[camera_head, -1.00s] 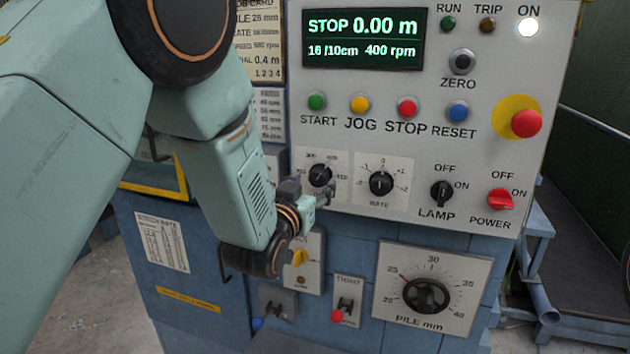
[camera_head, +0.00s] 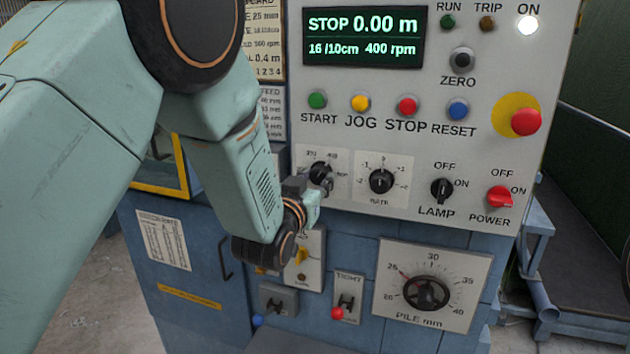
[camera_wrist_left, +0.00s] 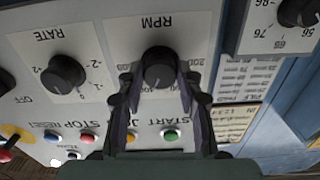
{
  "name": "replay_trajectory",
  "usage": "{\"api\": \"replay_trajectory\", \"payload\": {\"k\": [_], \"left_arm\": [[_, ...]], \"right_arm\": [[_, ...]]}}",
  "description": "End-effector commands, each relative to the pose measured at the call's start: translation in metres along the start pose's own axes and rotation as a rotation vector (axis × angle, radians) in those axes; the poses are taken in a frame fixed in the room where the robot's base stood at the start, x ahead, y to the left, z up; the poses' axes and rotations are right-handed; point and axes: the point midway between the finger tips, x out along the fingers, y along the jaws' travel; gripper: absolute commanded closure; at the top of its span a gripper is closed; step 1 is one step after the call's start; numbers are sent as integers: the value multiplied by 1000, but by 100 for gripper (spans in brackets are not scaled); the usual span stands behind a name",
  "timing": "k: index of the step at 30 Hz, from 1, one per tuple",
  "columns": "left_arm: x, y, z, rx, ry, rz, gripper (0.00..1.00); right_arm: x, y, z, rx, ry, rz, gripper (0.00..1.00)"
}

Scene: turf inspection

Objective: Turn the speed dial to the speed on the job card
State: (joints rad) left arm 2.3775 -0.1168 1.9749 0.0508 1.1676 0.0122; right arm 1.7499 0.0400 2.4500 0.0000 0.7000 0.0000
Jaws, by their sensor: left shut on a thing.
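The speed dial (camera_head: 320,172) is a black knob on a white plate, marked RPM in the left wrist view (camera_wrist_left: 159,68). My left gripper (camera_head: 326,184) is at this dial, its fingers (camera_wrist_left: 160,82) on both sides of the knob and shut on it. The gripper hides part of the dial's scale in the head view. The display (camera_head: 364,37) reads STOP, 0.00 m, 16 /10cm and 400 rpm. The job card (camera_head: 264,40) is partly hidden behind my left arm; its speed line seems to read 500 rpm. My right gripper is not in view.
The RATE dial (camera_head: 381,181) sits just right of the speed dial. Start, jog, stop and reset buttons (camera_head: 408,106) run above it. The LAMP (camera_head: 441,191) and POWER (camera_head: 499,197) switches are further right. The PILE dial (camera_head: 426,291) is below.

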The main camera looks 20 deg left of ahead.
Motion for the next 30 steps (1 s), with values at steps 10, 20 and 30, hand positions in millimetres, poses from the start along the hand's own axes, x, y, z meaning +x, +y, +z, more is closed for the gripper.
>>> {"api": "replay_trajectory", "payload": {"k": [10, 20, 30], "left_arm": [[0, 0, 0, 15, 2, 0, 96], [0, 0, 0, 183, 4, -1, 96], [0, 0, 0, 500, 4, -1, 96]], "right_arm": [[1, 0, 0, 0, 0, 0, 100], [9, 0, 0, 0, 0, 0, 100], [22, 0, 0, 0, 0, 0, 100]]}}
